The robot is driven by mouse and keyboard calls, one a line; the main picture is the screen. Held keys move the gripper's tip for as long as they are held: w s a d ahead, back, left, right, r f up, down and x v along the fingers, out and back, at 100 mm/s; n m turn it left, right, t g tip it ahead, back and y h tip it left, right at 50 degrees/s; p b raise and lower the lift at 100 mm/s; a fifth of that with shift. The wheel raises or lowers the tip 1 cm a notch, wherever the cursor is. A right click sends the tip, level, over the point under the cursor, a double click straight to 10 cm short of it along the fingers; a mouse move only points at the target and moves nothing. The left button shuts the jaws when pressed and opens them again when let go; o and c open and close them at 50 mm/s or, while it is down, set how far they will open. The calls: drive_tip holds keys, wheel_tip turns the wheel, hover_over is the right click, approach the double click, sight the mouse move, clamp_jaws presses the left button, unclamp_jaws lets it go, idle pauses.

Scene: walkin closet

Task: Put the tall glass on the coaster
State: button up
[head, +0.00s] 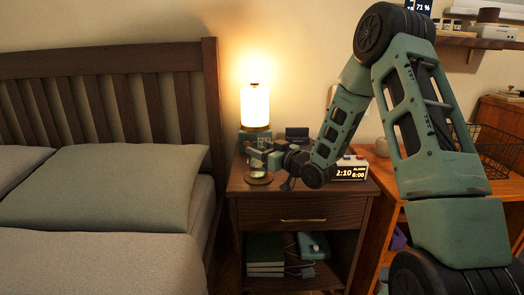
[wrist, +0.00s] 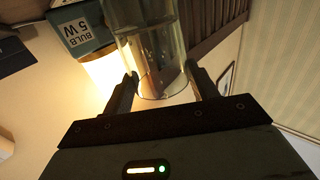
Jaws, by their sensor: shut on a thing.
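The tall glass (wrist: 150,45) is clear and stands between the two fingers of my gripper (wrist: 163,88) in the wrist view. My gripper is shut on it. In the head view my gripper (head: 264,157) is over the front left of the nightstand (head: 285,212), and the glass (head: 258,167) is small and partly hidden by the fingers. A dark round coaster (head: 259,180) lies on the nightstand just below the glass. I cannot tell whether the glass touches it.
A lit lamp (head: 255,106) stands behind my gripper by a teal bulb box (wrist: 76,28). An alarm clock (head: 350,169) is on the right of the nightstand. The bed (head: 120,185) is to the left. My arm hides part of the nightstand top.

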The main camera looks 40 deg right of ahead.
drive_tip(key=o, duration=1.5)
drive_tip(key=shift+f, duration=0.1)
